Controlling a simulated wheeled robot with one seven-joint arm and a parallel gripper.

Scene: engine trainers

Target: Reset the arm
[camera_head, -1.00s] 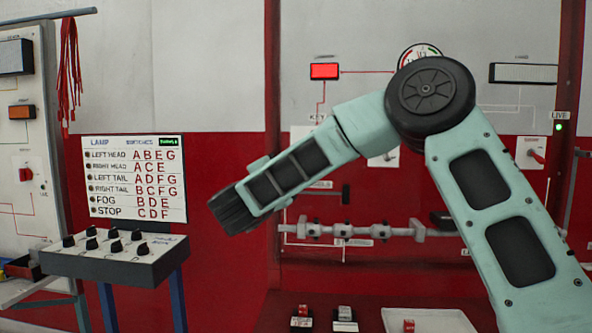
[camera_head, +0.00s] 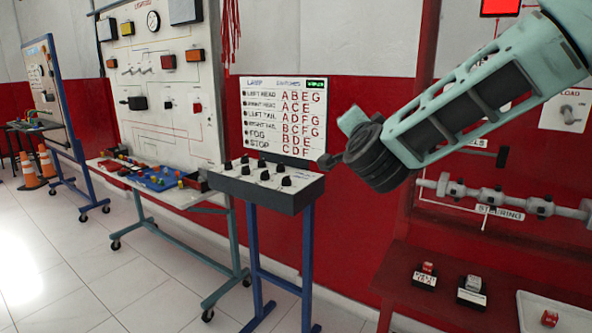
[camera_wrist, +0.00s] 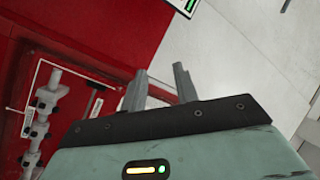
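My arm (camera_head: 470,95) reaches in from the upper right of the head view, its pale green link slanting down to a dark wrist. The fingers are mostly hidden behind the wrist there. In the wrist view my gripper (camera_wrist: 160,72) shows two grey fingers standing apart with nothing between them. It is open and empty, in the air in front of the red and white wall.
A switch box (camera_head: 268,182) on blue legs stands below a lamp chart (camera_head: 290,118). A white trainer board (camera_head: 160,95) stands left of it. A steering shaft (camera_head: 500,198) is on the red panel at right, above small labelled blocks (camera_head: 425,275). The tiled floor (camera_head: 100,260) is open.

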